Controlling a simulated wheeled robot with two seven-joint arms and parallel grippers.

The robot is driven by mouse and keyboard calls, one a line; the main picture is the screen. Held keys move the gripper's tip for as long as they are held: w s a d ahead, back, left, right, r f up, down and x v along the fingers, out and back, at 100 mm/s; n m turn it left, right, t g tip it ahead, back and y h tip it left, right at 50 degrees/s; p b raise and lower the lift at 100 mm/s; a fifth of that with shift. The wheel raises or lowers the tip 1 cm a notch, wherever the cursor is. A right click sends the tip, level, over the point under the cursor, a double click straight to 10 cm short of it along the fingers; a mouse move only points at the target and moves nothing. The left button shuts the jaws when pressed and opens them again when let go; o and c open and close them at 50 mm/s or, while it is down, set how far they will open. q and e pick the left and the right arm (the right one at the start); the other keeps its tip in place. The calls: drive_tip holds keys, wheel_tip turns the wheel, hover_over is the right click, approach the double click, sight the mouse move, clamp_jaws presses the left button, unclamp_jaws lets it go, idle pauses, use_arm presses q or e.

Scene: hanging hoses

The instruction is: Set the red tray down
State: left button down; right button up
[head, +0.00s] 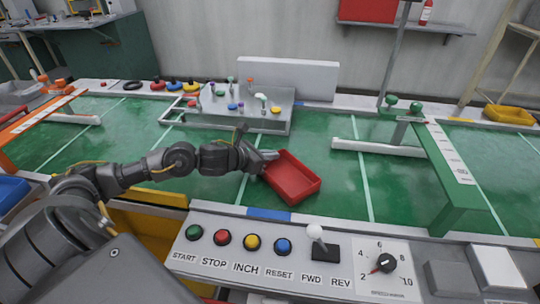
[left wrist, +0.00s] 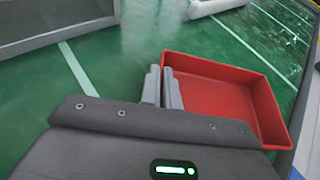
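The red tray (head: 293,180) is a shallow, empty rectangular tray over the middle of the green table surface (head: 330,180). My left gripper (head: 268,156) is at the tray's far left edge. In the left wrist view, the two grey fingers (left wrist: 163,88) stand close together on either side of the red tray's wall (left wrist: 230,105), shut on it. I cannot tell whether the tray's underside touches the green surface. My right gripper is not in view.
A control panel (head: 300,253) with coloured buttons, a lever and a dial runs along the front. A grey block with knobs (head: 238,107) stands behind the tray. A green gantry (head: 450,170) is at the right. Green surface between the tray and gantry is clear.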

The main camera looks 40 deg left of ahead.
use_arm(q)
drive_tip(key=shift+f, duration=0.1)
drive_tip(key=c, duration=1.6)
unclamp_jaws()
drive_tip(key=shift+c, duration=0.2)
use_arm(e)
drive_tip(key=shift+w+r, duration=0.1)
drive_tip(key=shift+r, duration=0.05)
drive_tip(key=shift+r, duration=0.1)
